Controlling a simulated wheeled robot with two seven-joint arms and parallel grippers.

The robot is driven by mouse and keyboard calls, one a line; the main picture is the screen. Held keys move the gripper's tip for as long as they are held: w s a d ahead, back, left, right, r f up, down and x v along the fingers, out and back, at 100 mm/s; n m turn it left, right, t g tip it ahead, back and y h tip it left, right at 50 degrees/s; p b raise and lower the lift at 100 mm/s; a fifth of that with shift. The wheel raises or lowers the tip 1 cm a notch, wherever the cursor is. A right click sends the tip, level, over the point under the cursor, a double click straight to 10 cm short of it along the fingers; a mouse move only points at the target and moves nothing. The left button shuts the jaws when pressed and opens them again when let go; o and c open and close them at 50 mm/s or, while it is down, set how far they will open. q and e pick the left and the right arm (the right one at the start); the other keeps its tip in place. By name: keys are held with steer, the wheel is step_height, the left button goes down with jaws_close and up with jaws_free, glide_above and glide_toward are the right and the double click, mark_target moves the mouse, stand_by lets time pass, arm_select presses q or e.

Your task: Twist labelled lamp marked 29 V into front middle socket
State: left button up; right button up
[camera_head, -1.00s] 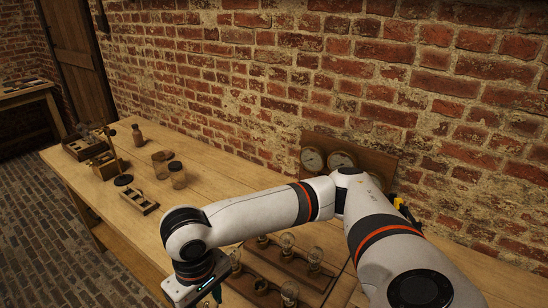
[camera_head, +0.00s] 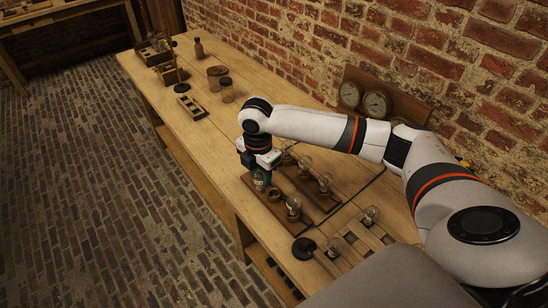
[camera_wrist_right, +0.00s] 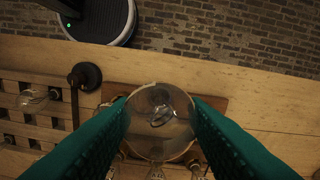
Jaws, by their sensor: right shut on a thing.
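My right gripper (camera_head: 267,181) is shut on a clear glass lamp (camera_wrist_right: 160,120), seen end-on between its teal fingers in the right wrist view. Any marking on it is not readable. The wooden socket board (camera_head: 318,209) has two rows. The held lamp is over the middle of its front row, above a dark ring-shaped socket (camera_head: 274,197) in the head view. I cannot tell whether its base touches the socket. Front-row lamps stand on either side, one at left (camera_head: 258,184) and one at right (camera_head: 294,208). My left gripper is not in view.
Back-row lamps (camera_head: 325,183) stand close behind the gripper. A slotted wooden rack (camera_head: 352,243) with a lamp (camera_head: 370,215) and a black round-headed object (camera_head: 304,248) lie to the right. Jars (camera_head: 227,90) stand farther left. Gauges (camera_head: 376,103) are by the wall.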

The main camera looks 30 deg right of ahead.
arm_select(q)
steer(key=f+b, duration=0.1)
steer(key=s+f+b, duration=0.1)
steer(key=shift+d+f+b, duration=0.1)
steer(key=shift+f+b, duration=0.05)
steer(key=shift+b, duration=0.25)
arm_select(e)
steer(key=w+d+f+n, duration=0.2)
steer(key=d+f+n, duration=0.4)
steer(key=n, duration=0.3)
steer(key=shift+w+f+n, duration=0.15)
steer(key=shift+f+n, duration=0.15)
steer(key=shift+f, duration=0.4)
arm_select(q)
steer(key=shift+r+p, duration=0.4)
arm_select(e)
steer(key=shift+r, duration=0.1)
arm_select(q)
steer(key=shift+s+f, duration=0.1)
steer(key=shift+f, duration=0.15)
arm_select(e)
steer(key=shift+f, duration=1.15)
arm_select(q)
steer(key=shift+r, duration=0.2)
arm_select(e)
steer(key=shift+f, duration=0.15)
